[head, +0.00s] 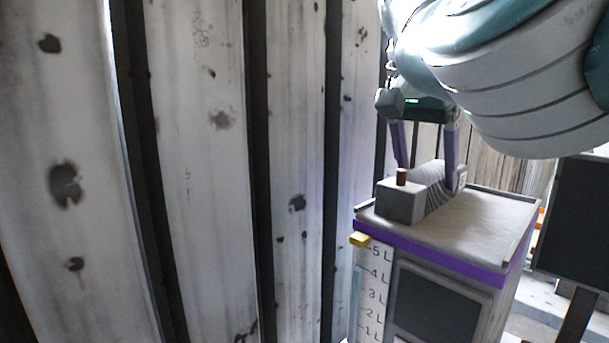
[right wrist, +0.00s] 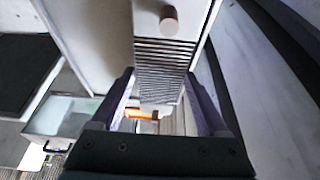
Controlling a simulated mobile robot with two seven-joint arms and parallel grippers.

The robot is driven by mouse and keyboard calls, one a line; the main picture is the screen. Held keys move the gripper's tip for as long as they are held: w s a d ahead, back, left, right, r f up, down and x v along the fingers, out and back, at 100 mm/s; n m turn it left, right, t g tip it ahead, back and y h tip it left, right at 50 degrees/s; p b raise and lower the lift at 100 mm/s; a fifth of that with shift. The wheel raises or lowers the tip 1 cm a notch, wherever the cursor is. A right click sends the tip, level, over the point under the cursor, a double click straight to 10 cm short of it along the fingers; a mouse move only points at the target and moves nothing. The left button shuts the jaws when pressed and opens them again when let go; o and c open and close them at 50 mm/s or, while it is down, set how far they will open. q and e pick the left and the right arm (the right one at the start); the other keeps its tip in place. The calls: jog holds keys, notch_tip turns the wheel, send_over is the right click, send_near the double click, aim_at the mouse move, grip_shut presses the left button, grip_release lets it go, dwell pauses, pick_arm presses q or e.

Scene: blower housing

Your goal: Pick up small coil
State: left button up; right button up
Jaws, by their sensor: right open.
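A grey block with a ribbed, finned part and a short copper stub on top, which I take for the small coil (head: 403,203), sits on top of a grey cabinet (head: 490,225). My right gripper (head: 428,175) points down over it, its two purple fingers apart, one on either side of the ribbed part. In the right wrist view the ribbed part (right wrist: 165,52) reaches between the open fingers (right wrist: 163,105), and the copper stub shows beyond. I cannot tell whether the fingers touch it. My left gripper is not in view.
The cabinet has a purple band, a raised rim and a level scale (head: 372,295) with a yellow piece (head: 360,239) on its front. A stained pale panelled wall (head: 200,170) stands close on the left. A dark panel (head: 575,220) stands at the right.

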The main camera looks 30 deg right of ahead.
jog(key=shift+x, duration=1.25)
grip_shut()
jog(key=shift+r, duration=0.1)
